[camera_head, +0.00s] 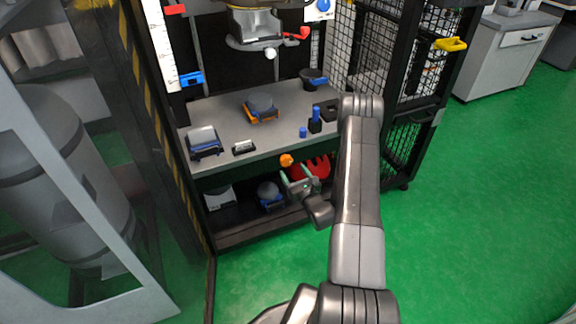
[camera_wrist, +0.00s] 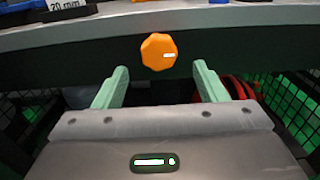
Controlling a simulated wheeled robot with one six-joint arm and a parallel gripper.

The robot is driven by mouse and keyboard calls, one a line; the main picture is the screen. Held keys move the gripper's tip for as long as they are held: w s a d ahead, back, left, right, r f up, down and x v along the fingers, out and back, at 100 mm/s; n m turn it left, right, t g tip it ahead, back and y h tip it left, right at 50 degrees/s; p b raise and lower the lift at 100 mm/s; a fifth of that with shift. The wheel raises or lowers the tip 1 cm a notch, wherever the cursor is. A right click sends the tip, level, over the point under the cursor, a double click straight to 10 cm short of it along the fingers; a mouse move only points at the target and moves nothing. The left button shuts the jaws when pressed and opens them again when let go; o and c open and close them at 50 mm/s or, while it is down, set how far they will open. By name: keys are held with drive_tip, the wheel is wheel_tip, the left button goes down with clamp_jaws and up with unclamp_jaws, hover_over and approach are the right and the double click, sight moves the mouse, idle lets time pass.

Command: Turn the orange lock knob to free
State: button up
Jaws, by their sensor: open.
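The orange lock knob (camera_wrist: 158,51) sits on the dark front edge of the bench. It is many-sided, with a short white mark pointing to the right in the wrist view. In the head view the knob (camera_head: 286,160) shows just below the bench top, close to my gripper. My gripper (camera_wrist: 160,84) is open, with its two pale green fingers spread to the lower left and lower right of the knob. Nothing is between the fingers. In the head view my gripper (camera_head: 297,182) is in front of the bench edge. No lettering around the knob is readable.
The grey bench top (camera_head: 225,125) holds an orange-and-blue block (camera_head: 260,108), a grey box (camera_head: 204,142) and blue-and-black parts (camera_head: 315,122). A red object (camera_head: 318,166) lies behind my gripper under the bench. A mesh door (camera_head: 405,140) stands at right. Green floor is free at right.

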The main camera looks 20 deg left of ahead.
sight(287, 163)
drive_tip(key=shift+b+x, duration=0.35)
drive_tip(key=shift+x, duration=2.45)
drive_tip(key=c, duration=1)
drive_tip(key=shift+o, duration=0.2)
